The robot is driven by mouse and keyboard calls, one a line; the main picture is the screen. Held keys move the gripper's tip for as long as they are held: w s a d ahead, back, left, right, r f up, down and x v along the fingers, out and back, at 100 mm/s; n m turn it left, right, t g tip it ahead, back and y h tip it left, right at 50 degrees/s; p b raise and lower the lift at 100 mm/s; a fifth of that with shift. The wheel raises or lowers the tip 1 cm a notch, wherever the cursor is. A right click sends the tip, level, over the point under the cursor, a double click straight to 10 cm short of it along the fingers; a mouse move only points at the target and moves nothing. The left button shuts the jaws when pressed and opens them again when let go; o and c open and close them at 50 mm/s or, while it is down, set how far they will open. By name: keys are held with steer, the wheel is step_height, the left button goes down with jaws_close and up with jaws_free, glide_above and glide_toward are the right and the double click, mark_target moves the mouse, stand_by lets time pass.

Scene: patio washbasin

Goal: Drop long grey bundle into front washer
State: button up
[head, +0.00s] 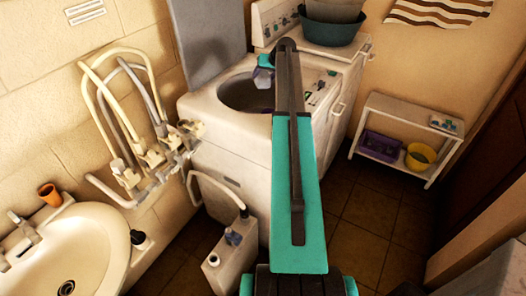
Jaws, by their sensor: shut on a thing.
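The front washer (222,137) is white and top-loading. Its round opening (238,93) faces up and its grey lid (208,42) stands raised at the left. My arm reaches over the washer from the bottom of the picture. My gripper (264,67) is small in view, above the right part of the opening. It is shut on a small greyish shape (263,79), which looks like the end of the long grey bundle. Most of the bundle is hidden, and I cannot tell how far it hangs into the opening.
A second machine (272,20) behind carries a dark green tub (332,30). Pipes and taps (150,155) run along the left wall, above a sink (75,250). A white canister (230,262) stands on the floor. A low shelf (408,115) stands right; the floor before it is clear.

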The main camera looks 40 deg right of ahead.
steer(key=shift+s+d, duration=0.25)
steer(key=shift+d, duration=0.1)
steer(key=shift+f, duration=0.2)
steer(key=shift+f+b, duration=0.7)
steer(key=shift+f, duration=2.15)
steer(key=o, duration=1.2)
steer(key=shift+o, duration=0.2)
